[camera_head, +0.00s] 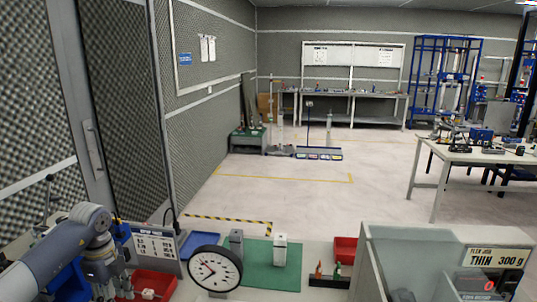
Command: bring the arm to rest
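My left arm (55,252) comes in from the lower left. Its elbow or wrist joint is raised, and the end bends down beside a red bin (157,284). My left gripper (118,285) seems to be at the lower end, small and dark against the bins. I cannot make out its fingers or whether it holds anything. My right arm and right gripper do not show.
A round dial (214,270) stands at the front of the bench near a green mat (258,270). A grey block (236,243) and a white block (280,250) stand at the mat. A walled scale (376,262) is at right. A blue tray (198,243) lies behind the dial.

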